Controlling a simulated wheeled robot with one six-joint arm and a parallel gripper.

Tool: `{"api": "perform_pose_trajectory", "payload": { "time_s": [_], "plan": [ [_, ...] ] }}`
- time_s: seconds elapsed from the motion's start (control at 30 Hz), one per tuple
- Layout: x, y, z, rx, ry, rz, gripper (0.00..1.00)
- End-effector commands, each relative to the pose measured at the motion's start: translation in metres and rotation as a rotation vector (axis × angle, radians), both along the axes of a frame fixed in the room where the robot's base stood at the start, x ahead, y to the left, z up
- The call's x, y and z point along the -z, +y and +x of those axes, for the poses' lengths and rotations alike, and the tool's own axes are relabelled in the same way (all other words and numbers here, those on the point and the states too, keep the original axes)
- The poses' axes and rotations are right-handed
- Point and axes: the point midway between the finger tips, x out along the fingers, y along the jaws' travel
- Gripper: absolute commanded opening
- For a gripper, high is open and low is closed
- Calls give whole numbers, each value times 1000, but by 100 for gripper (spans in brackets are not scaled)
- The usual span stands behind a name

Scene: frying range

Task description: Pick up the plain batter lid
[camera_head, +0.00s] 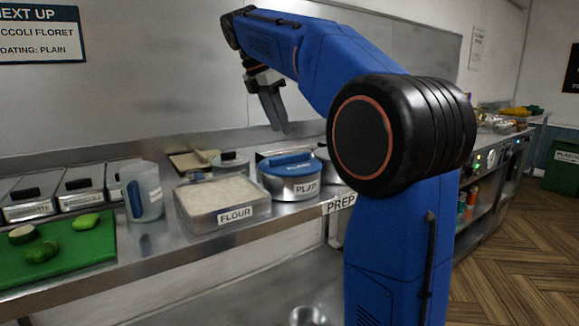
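The plain batter lid (287,162) is blue with a raised handle. It sits on a round metal pot (283,185) labelled PLAIN, on the steel counter. My gripper (277,124) hangs above and slightly left of the lid in the picture, clear of it, with its dark fingers pointing down. The fingers overlap from this side, so their gap does not show. Nothing shows hanging from them. My arm covers the counter just right of the pot.
A flour tray (222,202) stands left of the pot. A clear jug (147,190) with a blue handle stands further left. A green board (70,255) with green vegetables lies at far left. Other metal containers stand close behind the pot.

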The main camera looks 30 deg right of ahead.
Motion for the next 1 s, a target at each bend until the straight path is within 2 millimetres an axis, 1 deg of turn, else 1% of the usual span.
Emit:
{"api": "perform_pose_trajectory", "payload": {
  "time_s": [0.03, 0.1, 0.2, 0.47, 0.7, 0.83, 1.0],
  "plan": [
    [8, -3, -1, 1, 2, 0, 34],
    [17, -7, -1, 0, 1, 1, 34],
    [28, -11, 0, 1, 0, 1, 34],
    [42, -15, 0, 0, 0, 0, 34],
    [74, -23, -1, 1, 1, 0, 34],
    [83, -27, -1, 1, 0, 0, 34],
    [85, -28, -1, 1, -1, 0, 34]
  ]
}}
